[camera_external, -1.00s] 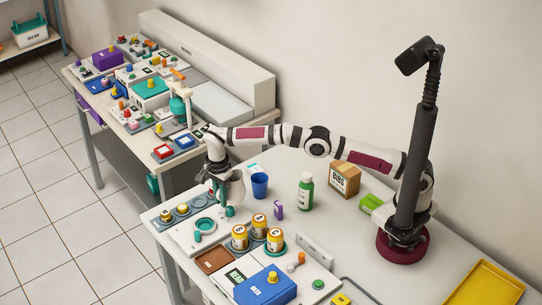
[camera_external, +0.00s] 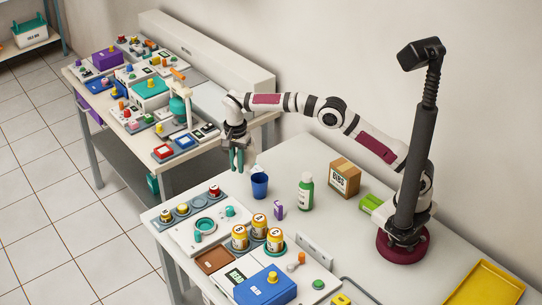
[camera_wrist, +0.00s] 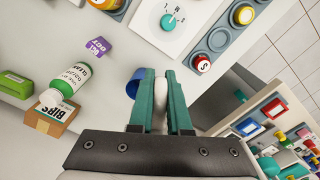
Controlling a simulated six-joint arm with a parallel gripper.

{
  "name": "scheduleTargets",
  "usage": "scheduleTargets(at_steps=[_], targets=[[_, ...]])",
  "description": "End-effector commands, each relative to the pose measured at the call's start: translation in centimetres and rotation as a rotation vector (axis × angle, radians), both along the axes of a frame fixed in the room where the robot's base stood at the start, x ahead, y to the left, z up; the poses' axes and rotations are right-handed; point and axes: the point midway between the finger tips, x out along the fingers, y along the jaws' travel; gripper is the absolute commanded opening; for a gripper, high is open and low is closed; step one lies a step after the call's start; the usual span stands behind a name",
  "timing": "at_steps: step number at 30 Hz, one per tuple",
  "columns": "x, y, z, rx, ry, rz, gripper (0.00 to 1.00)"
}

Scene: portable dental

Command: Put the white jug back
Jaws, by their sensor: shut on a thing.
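My gripper (camera_external: 237,164) is raised above the far left end of the near table, pointing down, to the left of the blue cup. In the wrist view its teal fingers (camera_wrist: 160,78) are closed around a narrow white part, which I take to be the white jug (camera_wrist: 160,115). Most of the jug is hidden by the fingers and the gripper body. Its shape, handle and tilt cannot be made out. In the external view a white patch beside the fingers may be part of it.
The blue cup (camera_external: 260,185) stands close to my gripper, with a purple block (camera_external: 279,210), green bottle (camera_external: 306,192) and cardboard box (camera_external: 344,178) to its right. A white panel (camera_external: 186,236) with knobs lies in front. A second crowded table (camera_external: 178,170) stands behind, across a gap.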

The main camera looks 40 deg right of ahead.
Motion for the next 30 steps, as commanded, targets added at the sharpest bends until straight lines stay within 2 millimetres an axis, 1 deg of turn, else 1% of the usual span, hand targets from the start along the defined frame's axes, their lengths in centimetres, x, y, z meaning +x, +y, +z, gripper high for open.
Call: scheduleTargets(at_steps=[1, 4, 7, 9, 12, 15, 18, 23, 27, 30], targets=[[0.3, -1.8, 1.2, 0.001, -0.003, 0.042, 0.00], [0.4, -5.6, 3.4, 0.001, -0.002, 0.158, 0.00], [0.1, -9.5, 5.5, 0.001, -0.004, 0.282, 0.00], [-0.5, -12.1, 6.7, 0.000, -0.003, 0.367, 0.00], [-1.6, -15.4, 8.3, 0.000, -0.003, 0.478, 0.00], [-2.8, -18.2, 9.4, -0.001, -0.002, 0.577, 0.00], [-4.1, -20.7, 10.3, -0.002, -0.003, 0.665, 0.00], [-6.3, -24.3, 11.0, -0.002, 0.000, 0.777, 0.00], [-7.7, -27.1, 10.8, -0.003, 0.000, 0.831, 0.00], [-8.2, -29.0, 9.8, -0.003, 0.005, 0.827, 0.00]])
